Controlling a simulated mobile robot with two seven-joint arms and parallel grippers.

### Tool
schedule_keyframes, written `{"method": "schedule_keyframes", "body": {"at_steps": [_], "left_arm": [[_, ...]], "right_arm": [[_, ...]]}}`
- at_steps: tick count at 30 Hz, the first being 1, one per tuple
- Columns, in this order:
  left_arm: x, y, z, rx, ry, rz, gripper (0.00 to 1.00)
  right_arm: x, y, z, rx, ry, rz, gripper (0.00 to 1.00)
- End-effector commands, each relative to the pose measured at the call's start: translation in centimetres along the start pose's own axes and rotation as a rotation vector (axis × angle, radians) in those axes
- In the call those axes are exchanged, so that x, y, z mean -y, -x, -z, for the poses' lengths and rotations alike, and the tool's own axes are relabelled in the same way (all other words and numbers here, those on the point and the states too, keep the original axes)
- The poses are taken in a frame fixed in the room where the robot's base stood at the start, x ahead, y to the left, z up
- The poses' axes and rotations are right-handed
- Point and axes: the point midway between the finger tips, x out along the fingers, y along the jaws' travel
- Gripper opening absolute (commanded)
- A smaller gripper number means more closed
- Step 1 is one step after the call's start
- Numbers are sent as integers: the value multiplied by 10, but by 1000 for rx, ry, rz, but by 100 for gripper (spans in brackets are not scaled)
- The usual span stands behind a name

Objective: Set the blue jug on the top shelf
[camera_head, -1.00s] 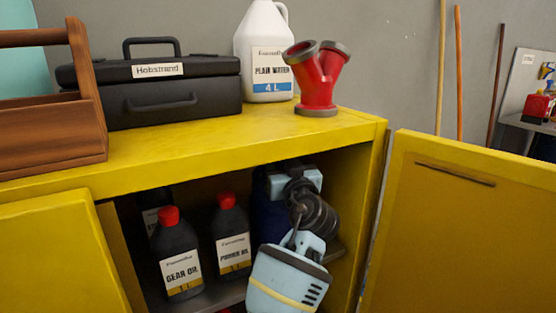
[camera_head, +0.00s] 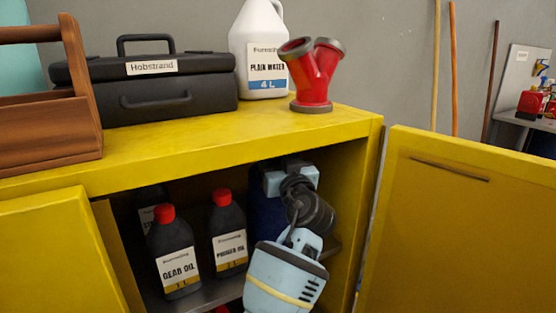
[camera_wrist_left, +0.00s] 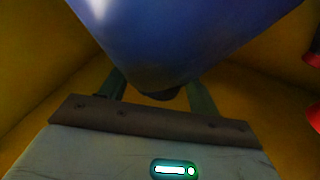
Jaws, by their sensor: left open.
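The blue jug (camera_head: 264,218) stands inside the yellow cabinet, mostly hidden behind my left arm. In the left wrist view the jug (camera_wrist_left: 185,40) fills the top middle, very close. My left gripper (camera_wrist_left: 160,90) is open, with one finger on each side of the jug's narrow dark end. I cannot tell whether the fingers touch it. In the head view the fingertips are hidden inside the cabinet. A grey shelf (camera_head: 224,292) shows inside the cabinet, under the bottles. My right gripper is not in view.
The gear oil bottle (camera_head: 175,255) and another dark bottle (camera_head: 229,240) stand left of the jug. The cabinet top (camera_head: 225,128) holds a wooden carrier (camera_head: 45,125), black toolbox (camera_head: 160,95), white water jug (camera_head: 262,45) and red pipe fitting (camera_head: 312,80). An open door (camera_head: 460,230) is at right.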

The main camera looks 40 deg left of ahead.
Motion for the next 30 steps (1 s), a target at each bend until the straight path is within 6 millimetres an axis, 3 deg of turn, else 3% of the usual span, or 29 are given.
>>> {"method": "schedule_keyframes", "body": {"at_steps": [18,24,30], "left_arm": [[-1,105,-1,1,1,-3,62],[0,119,0,0,1,0,62],[0,120,0,0,1,0,62]], "right_arm": [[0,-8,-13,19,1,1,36],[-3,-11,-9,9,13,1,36],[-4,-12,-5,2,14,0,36]]}}
